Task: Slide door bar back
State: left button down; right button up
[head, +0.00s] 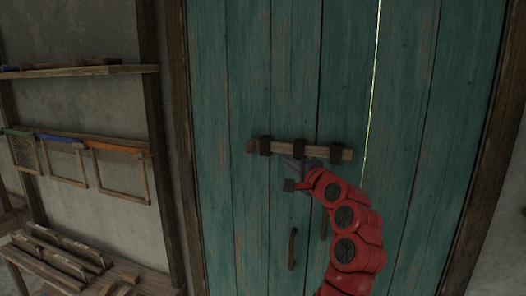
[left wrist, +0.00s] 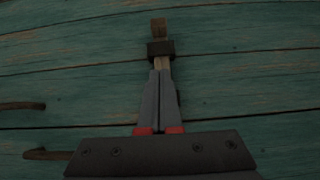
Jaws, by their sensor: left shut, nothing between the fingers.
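The wooden door bar (head: 318,152) lies nearly level across the left leaf of the teal door (head: 290,70), held in dark brackets (head: 265,146). Its right end is left of the bright gap between the leaves. My left gripper (head: 296,167) is at the bar's lower edge, near the middle bracket. In the left wrist view its fingers (left wrist: 158,98) are shut with nothing between them. They point along the bar (left wrist: 159,27) toward a bracket (left wrist: 160,49). Whether they touch the bar is unclear. My right gripper is not in view.
A dark door handle (head: 292,249) is below the bar, and a second one is partly hidden by my red arm. Shelves with wooden frames (head: 118,170) hang on the left wall. A bench with wooden pieces (head: 60,255) stands at lower left.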

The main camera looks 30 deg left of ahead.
pick_arm(q)
jog(key=p+x, duration=0.1)
jog(key=x, duration=0.3)
jog(key=s+p+x, duration=0.1)
jog(key=p+x, duration=0.1)
jog(key=x, duration=0.2)
jog(key=a+p+x, duration=0.1)
jog(key=x, duration=0.3)
jog(key=shift+s+r+p, duration=0.15)
jog(key=shift+s+p, duration=0.1)
jog(key=shift+p, duration=0.1)
jog(key=shift+s+a, duration=0.2)
jog(key=shift+a, duration=0.35)
